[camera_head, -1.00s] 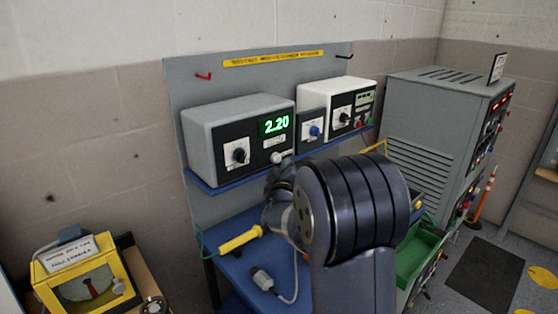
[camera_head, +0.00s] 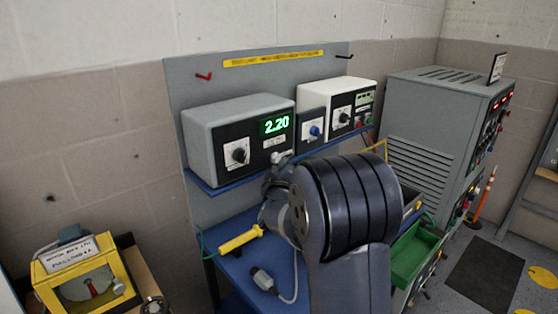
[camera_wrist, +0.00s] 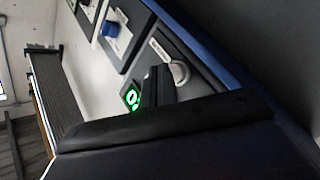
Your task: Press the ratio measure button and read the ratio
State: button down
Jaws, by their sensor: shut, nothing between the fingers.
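The ratio meter (camera_head: 215,128) is a grey box with a black front on the blue shelf. Its green display (camera_head: 276,125) reads 2.20. A black knob (camera_head: 238,152) sits at the left of its front. The pale round button (camera_wrist: 181,73), below a white label, shows in the wrist view. My gripper (camera_head: 281,160) is shut and empty, close in front of the meter's lower right front. In the wrist view its dark fingertips (camera_wrist: 158,72) appear right beside the button. I cannot tell whether they touch it. My gripper mostly hides the button in the head view.
A small unit with a blue knob (camera_head: 314,131) and a white box (camera_head: 352,92) stand right of the meter. A yellow-handled probe (camera_head: 240,239) and a grey plug (camera_head: 263,280) lie on the blue bench below. A tall grey cabinet (camera_head: 425,120) stands at right.

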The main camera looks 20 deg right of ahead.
jog(key=shift+w+a, duration=0.15)
jog(key=shift+w, duration=0.2)
jog(key=shift+s, duration=0.2)
jog(key=shift+s+d+b, duration=0.3)
jog(key=shift+s+d, duration=0.05)
jog(key=shift+s, duration=0.3)
jog(key=s+d+b, duration=0.2)
jog(key=s, duration=0.3)
jog(key=shift+s+d, duration=0.15)
jog(key=shift+s, duration=0.15)
jog(key=shift+w, duration=0.1)
dwell(0.6)
